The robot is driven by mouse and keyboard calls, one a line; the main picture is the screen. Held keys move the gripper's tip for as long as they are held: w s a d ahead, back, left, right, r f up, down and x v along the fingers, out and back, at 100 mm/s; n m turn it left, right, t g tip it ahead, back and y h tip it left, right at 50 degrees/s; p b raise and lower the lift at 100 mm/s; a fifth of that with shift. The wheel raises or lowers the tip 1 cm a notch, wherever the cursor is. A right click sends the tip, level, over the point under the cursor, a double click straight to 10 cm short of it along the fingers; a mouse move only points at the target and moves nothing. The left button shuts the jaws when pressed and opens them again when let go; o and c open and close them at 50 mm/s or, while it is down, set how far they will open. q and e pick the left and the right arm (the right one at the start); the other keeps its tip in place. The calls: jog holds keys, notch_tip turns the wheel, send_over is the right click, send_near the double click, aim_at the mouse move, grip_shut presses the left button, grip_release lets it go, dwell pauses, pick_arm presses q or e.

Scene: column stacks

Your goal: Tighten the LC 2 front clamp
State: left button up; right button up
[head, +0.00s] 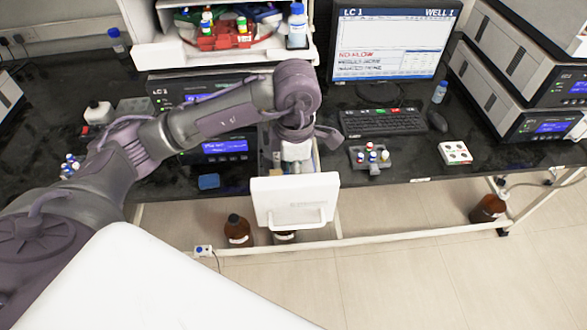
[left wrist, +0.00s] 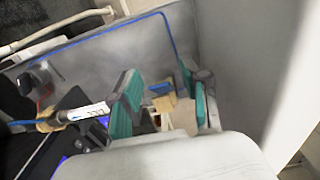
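My left gripper (left wrist: 163,98) shows in the left wrist view with its two teal-padded fingers apart. A small yellow and blue piece (left wrist: 160,102), possibly the clamp, lies between and beyond the fingers; I cannot tell whether they touch it. A pale rod with a dark-lettered label (left wrist: 88,112) and a tan end fitting (left wrist: 47,122) lies to the left of the fingers. In the head view my left arm reaches down behind a white open panel (head: 295,202), and its wrist hides most of the gripper and what is below. My right gripper is not in view.
A blue line (left wrist: 120,22) runs along the grey wall in the left wrist view. The monitor (head: 390,42) reads LC 1, WELL 1 and NO FLOW. A keyboard (head: 383,122), a vial rack (head: 371,158) and a white block (head: 455,153) stand to the right on the black bench.

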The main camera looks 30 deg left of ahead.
pick_arm(q)
notch_tip(320, 180, up, 12)
dwell(0.6)
jog(key=shift+r, duration=0.15)
dwell(0.3)
